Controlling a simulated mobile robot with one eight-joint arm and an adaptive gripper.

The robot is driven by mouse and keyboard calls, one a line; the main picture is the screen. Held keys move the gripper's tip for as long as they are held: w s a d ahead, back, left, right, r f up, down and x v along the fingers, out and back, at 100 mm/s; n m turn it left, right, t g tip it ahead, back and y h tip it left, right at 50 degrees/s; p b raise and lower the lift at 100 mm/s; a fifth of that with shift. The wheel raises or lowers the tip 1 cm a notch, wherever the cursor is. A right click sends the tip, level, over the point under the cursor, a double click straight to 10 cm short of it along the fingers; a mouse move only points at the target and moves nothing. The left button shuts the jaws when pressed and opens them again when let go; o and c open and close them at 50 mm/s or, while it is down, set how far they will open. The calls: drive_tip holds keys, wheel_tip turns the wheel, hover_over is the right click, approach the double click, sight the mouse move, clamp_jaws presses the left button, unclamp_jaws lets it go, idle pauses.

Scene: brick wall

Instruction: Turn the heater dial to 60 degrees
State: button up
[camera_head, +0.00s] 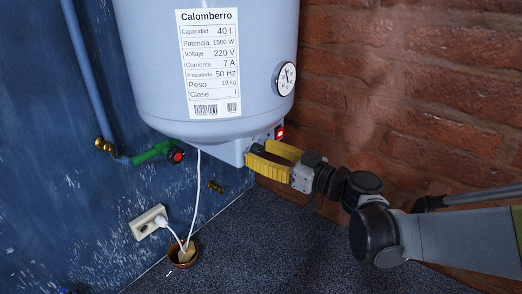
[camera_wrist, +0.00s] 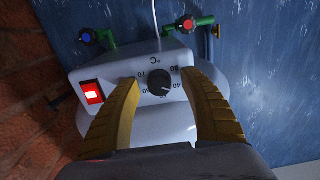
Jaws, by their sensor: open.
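The heater (camera_head: 150,60) is a grey-white tank with a "Calomberro" label, hung at the wall corner. Its control box (camera_wrist: 110,70) carries a round black dial (camera_wrist: 159,82) with numbers around it; I read 70, 80 and 40. A small pale mark shows near the dial's lower right, but I cannot read its setting surely. My gripper (camera_wrist: 160,80) has yellow fingers spread open, one on each side of the dial. I cannot tell whether they touch it. In the head view my gripper (camera_head: 258,156) is under the tank at the box, and its fingers largely hide the dial.
A lit red switch (camera_wrist: 92,95) sits left of the dial in the wrist view. A red valve (camera_head: 176,155), a gauge (camera_head: 286,78), a socket (camera_head: 149,222) with a white cable and a brown pot (camera_head: 174,262) are nearby. The brick wall (camera_head: 400,90) is close on the right.

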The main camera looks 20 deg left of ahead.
drive_tip(key=shift+w+a, duration=0.15)
clamp_jaws()
drive_tip(key=shift+m, duration=0.3)
